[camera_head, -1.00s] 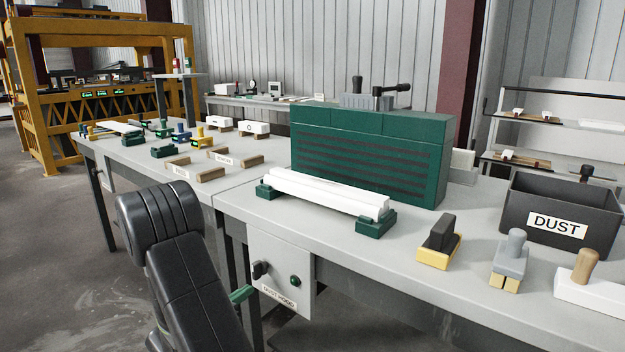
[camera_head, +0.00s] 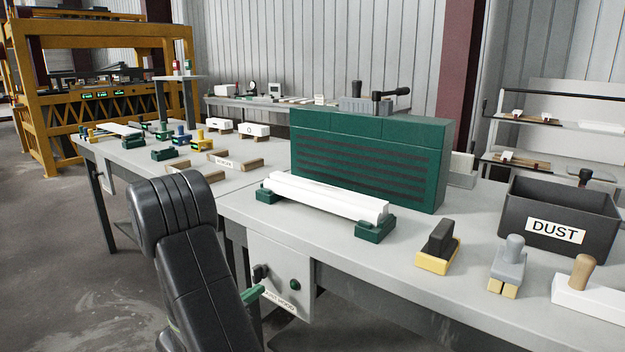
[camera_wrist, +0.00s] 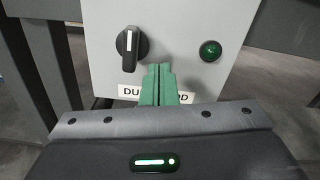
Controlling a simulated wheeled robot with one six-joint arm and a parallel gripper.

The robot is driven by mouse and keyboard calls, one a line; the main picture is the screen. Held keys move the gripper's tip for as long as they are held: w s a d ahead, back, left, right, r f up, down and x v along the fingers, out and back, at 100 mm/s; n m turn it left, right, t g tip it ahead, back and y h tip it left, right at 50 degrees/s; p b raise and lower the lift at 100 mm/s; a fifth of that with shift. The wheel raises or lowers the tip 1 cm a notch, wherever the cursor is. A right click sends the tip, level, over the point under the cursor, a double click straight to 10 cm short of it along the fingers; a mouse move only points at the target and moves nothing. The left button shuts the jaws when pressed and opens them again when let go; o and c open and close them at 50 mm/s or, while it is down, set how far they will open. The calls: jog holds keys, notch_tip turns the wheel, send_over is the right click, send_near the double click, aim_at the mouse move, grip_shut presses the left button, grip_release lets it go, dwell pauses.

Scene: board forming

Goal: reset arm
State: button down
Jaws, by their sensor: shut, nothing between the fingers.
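My gripper's green fingers (camera_wrist: 158,84) are shut and empty in the wrist view, in front of a grey control box. They cover the middle of its "DUST HOOD" label (camera_wrist: 130,93). The box has a black knob (camera_wrist: 130,48) with a white line, upright, and a lit green lamp (camera_wrist: 210,50). I cannot tell whether the fingers touch the box. In the head view my gripper (camera_head: 252,294) shows green beside the control box (camera_head: 280,262) under the bench front; my dark arm hides part of the bench.
On the workbench (camera_head: 400,280) a white bar (camera_head: 325,199) rests on green supports before a green slatted hood (camera_head: 365,165). A black DUST bin (camera_head: 560,210), a yellow-based block (camera_head: 438,250) and a grey-handled brush (camera_head: 508,265) stand to the right. Floor at left is clear.

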jog(key=v, duration=0.7)
jog(key=shift+a, duration=0.15)
jog(key=shift+s, duration=0.1)
